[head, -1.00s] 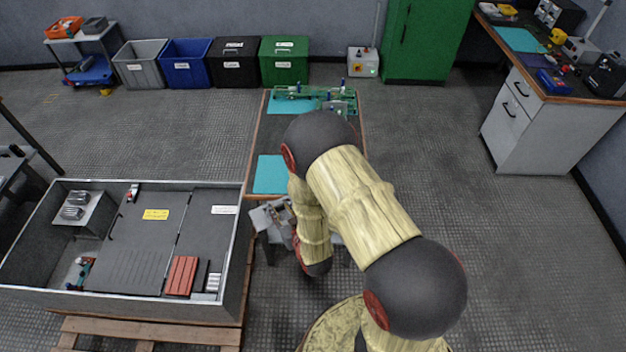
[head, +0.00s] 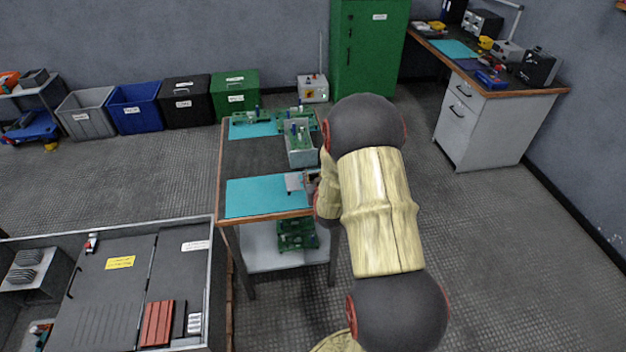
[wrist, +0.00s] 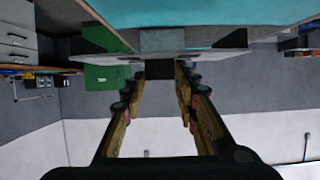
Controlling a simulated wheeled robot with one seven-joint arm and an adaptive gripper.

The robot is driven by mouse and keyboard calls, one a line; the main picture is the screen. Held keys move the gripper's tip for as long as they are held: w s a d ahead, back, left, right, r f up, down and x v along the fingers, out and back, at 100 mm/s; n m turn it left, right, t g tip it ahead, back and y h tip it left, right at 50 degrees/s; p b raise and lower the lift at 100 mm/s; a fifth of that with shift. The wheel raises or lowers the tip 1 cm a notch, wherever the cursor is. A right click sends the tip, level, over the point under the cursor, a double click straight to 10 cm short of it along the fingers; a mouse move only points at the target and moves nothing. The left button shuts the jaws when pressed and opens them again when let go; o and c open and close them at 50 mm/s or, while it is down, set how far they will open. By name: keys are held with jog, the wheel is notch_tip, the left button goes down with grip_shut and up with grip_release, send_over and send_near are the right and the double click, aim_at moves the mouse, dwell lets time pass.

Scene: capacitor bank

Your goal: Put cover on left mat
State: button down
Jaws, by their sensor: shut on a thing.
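My gripper (head: 309,183) is shut on a flat grey cover (head: 294,182) at the right edge of the near teal mat (head: 255,199). The cover overlaps the mat's right side in the head view; whether it touches the mat I cannot tell. In the wrist view, my fingers (wrist: 160,70) meet the cover (wrist: 217,58), seen nearly edge-on, with the teal surface (wrist: 215,14) close beside it. A second teal mat (head: 252,129) lies at the table's far end. My arm hides part of the table's right side.
A grey bin with green boards (head: 300,157) stands on the table behind the near mat. More green boards (head: 297,235) sit on the lower shelf. A large grey cabinet box (head: 125,285) lies to the left. The dark tabletop left of the bin is clear.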

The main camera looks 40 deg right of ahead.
jog(key=shift+f+b, duration=1.45)
jog(key=shift+f, duration=1.5)
jog(key=shift+b, duration=0.4)
jog(key=shift+f+b, duration=0.65)
jog(key=shift+b, duration=0.05)
jog(key=c, duration=1.3)
grip_release()
jog(key=shift+a, duration=0.1)
jog(key=shift+s, duration=0.15)
